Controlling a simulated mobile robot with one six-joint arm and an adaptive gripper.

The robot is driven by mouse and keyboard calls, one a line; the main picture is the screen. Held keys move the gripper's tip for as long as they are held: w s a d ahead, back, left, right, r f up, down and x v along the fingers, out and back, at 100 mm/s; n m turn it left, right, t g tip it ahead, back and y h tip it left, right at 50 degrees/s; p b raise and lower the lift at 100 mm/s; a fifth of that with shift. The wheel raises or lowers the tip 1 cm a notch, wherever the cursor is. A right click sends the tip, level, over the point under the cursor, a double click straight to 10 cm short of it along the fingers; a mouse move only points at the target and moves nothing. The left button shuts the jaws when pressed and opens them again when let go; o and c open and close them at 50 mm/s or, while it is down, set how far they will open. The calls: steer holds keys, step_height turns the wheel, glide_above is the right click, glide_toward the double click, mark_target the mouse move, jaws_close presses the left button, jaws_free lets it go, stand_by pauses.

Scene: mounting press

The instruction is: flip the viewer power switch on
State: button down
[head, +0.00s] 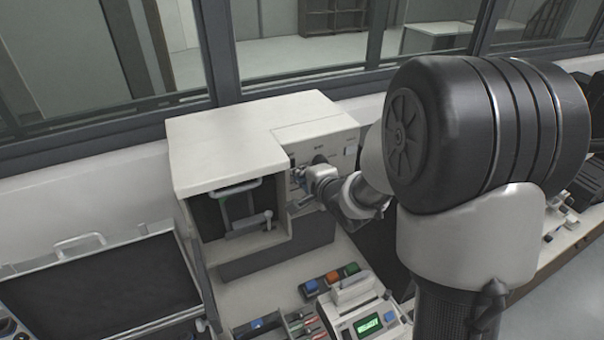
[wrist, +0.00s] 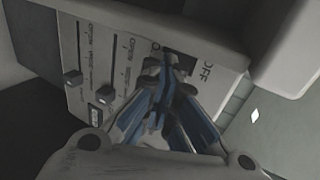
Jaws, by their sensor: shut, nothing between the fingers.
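The viewer is a cream box-shaped machine (head: 225,145) in the head view, with a control panel (head: 345,150) on its right part. In the wrist view, the panel (wrist: 92,45) fills the upper middle. A dark power switch (wrist: 181,66) sits on it beside the printed word OFF; the fingers partly cover it, and I cannot tell its position. My gripper (wrist: 168,60) has blue-grey fingers, shut and empty, with the tips at or very near the switch. Contact is unclear. In the head view, my gripper (head: 302,174) is at the panel's left part.
A cream ledge (wrist: 285,50) juts out at the right of the wrist view. Below the machine are coloured buttons (head: 331,280) and a device with a green display (head: 368,325).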

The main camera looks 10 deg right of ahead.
steer(key=shift+w+a+f, duration=0.1)
steer(key=shift+w+f, duration=0.05)
steer(key=shift+w, duration=0.25)
steer(key=shift+r+p, duration=0.7)
steer(key=shift+r, duration=0.15)
steer(key=shift+f, duration=0.1)
